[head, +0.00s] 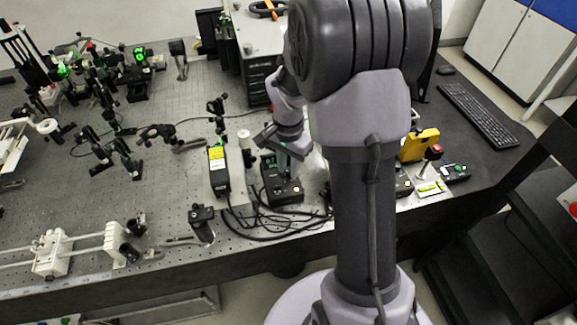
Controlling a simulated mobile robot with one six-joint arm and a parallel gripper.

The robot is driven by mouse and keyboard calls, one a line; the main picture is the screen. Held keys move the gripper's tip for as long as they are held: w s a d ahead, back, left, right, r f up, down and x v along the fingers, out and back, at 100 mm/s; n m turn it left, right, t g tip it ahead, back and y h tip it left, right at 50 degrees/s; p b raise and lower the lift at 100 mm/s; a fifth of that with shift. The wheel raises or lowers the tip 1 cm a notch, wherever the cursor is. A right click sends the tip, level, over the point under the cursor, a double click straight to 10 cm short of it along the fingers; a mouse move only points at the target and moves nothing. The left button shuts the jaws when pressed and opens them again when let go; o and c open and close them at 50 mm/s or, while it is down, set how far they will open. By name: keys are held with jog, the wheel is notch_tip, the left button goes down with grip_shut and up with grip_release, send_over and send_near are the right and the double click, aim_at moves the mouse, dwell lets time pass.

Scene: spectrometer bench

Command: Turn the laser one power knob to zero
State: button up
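A small black control box (283,193) stands on the bench right of centre, beside a black laser head with a yellow label (218,172). A small green light shows near the back of the box. Small details show on the box's front top, too small to tell which is the power knob or how it is set. My gripper (279,146) is over the back part of the box and hides some of it. I cannot tell whether it touches the box, or whether its fingers are open or shut.
Black cables (262,222) lie in loops in front of the box. My arm blocks the view to the right. Past it are a yellow device (418,145), a red button (436,149) and a keyboard (478,115). Optical mounts crowd the left of the bench.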

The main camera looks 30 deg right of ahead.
grip_shut()
jog(key=shift+n, duration=0.3)
jog(key=n+p, duration=0.1)
jog(key=n, duration=0.1)
jog(key=shift+r+n, duration=0.1)
jog(key=shift+n, duration=0.2)
jog(key=shift+n+p, duration=0.75)
jog(key=shift+n, duration=1.15)
jog(key=shift+o, duration=2.2)
grip_release()
